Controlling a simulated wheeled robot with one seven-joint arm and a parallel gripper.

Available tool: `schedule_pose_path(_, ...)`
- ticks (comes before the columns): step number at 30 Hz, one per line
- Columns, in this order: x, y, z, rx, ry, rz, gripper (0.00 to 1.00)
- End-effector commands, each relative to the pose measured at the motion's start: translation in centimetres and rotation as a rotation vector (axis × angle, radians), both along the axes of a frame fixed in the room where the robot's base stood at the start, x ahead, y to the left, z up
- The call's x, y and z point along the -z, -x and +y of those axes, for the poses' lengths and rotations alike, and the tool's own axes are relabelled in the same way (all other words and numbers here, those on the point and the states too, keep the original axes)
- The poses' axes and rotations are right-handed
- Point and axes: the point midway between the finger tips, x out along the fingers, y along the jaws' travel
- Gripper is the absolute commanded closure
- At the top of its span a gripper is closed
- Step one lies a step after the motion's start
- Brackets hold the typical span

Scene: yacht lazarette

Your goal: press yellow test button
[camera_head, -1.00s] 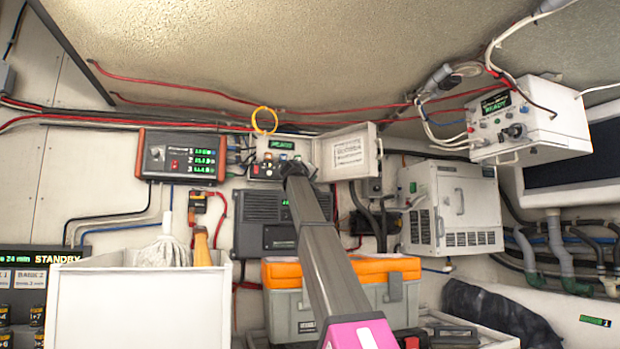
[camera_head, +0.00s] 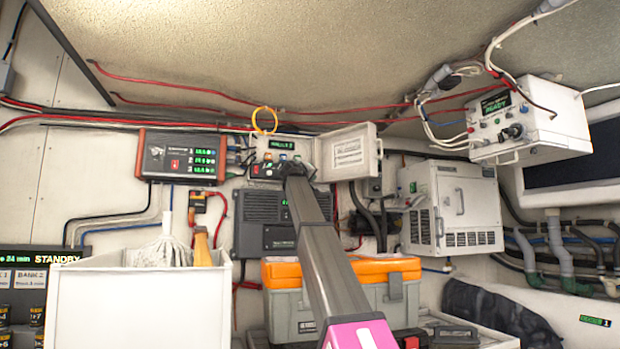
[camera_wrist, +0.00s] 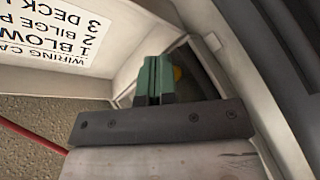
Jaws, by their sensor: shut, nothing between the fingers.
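A small wall box (camera_head: 283,146) with a lit green display and a row of small buttons hangs at the back wall. Its door (camera_head: 348,152) stands open to the right. The end of my arm is at the lower front of this box and covers part of its face. In the wrist view my gripper (camera_wrist: 153,80) is shut and empty, its green fingers pointing into the box.
The door's label (camera_wrist: 65,35) is close to the fingers in the wrist view. A yellow ring (camera_head: 264,120) hangs above the box. An orange-framed panel (camera_head: 181,157) is to the left. A white bin (camera_head: 135,305) and an orange-lidded toolbox (camera_head: 385,266) stand below.

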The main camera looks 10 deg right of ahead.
Motion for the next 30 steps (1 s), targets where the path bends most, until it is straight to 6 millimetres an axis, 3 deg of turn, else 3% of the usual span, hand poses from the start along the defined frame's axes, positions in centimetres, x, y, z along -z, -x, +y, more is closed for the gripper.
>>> schedule_pose_path(12, 0.1, 1.5, -0.3, 0.000, 0.000, 0.000, 1.00)
schedule_pose_path(23, 0.0, 1.6, -0.3, 0.000, 0.000, 0.000, 1.00)
schedule_pose_path(30, 0.1, 3.1, -0.6, 0.000, 0.000, 0.000, 1.00)
